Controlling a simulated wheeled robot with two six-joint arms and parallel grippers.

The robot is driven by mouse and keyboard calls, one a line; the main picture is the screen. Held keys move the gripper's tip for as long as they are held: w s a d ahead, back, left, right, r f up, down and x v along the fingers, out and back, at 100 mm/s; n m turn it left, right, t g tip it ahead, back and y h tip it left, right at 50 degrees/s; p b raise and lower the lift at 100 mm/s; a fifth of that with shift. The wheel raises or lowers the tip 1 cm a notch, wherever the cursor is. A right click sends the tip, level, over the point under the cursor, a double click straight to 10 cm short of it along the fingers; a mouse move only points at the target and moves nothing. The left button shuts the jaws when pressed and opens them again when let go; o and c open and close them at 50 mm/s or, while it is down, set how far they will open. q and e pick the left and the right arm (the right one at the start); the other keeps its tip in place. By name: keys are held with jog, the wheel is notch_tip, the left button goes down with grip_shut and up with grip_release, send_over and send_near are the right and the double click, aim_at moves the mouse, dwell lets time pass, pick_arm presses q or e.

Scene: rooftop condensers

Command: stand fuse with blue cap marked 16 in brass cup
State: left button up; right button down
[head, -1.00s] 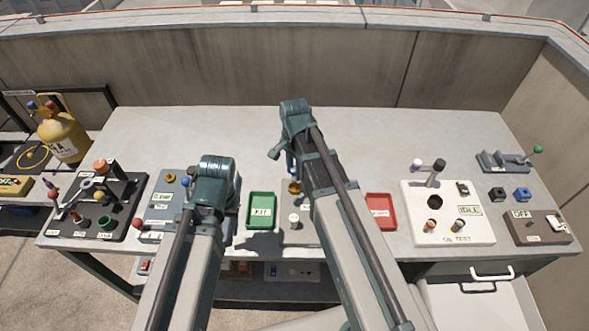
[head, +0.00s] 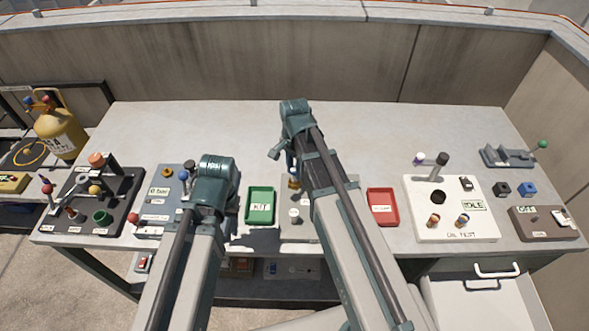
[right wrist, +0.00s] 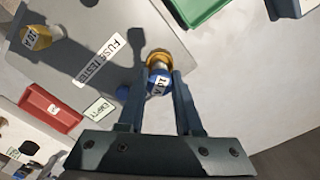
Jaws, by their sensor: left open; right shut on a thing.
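The fuse with the blue cap (right wrist: 159,81) is between the fingers of my right gripper (right wrist: 160,85), which is shut on it. Its white label is only partly readable. The brass cup (right wrist: 157,56) shows as a ring right at the fuse, partly covered by the cap; I cannot tell how deep the fuse sits in it.
A yellow-capped fuse (right wrist: 36,38) stands on the grey fuse tester board (right wrist: 75,45). A green tray (head: 260,207) and a red tray (head: 383,208) flank the board. A white test panel (head: 450,210) stands at right and a black board (head: 90,205) at left. The back of the table is clear.

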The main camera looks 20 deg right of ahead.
pick_arm(q)
jog(key=shift+f+b, duration=1.3)
pick_arm(e)
jog(key=shift+f, duration=1.25)
jog(key=c, duration=0.5)
grip_release()
pick_arm(q)
jog(key=shift+r, duration=0.15)
pick_arm(e)
jog(key=shift+r, duration=0.1)
pick_arm(q)
notch_tip(320, 180, up, 14)
jog(key=p, duration=1.4)
pick_arm(e)
notch_tip(320, 180, up, 14)
pick_arm(q)
jog(key=shift+f, duration=0.2)
notch_tip(320, 180, down, 6)
jog(key=b, duration=0.6)
pick_arm(e)
jog(key=s+a+f+n, duration=0.3)
jog(key=s+a+n, duration=0.2)
jog(key=s+n, duration=0.2)
jog(key=s+a+f+n+h, duration=0.1)
jog(key=s+a+f+n, duration=0.2)
jog(key=s+a+n, duration=0.2)
jog(key=s+n, duration=0.2)
jog(key=n, duration=0.2)
jog(key=shift+s+a+f, duration=0.15)
jog(key=shift+a+f, duration=0.05)
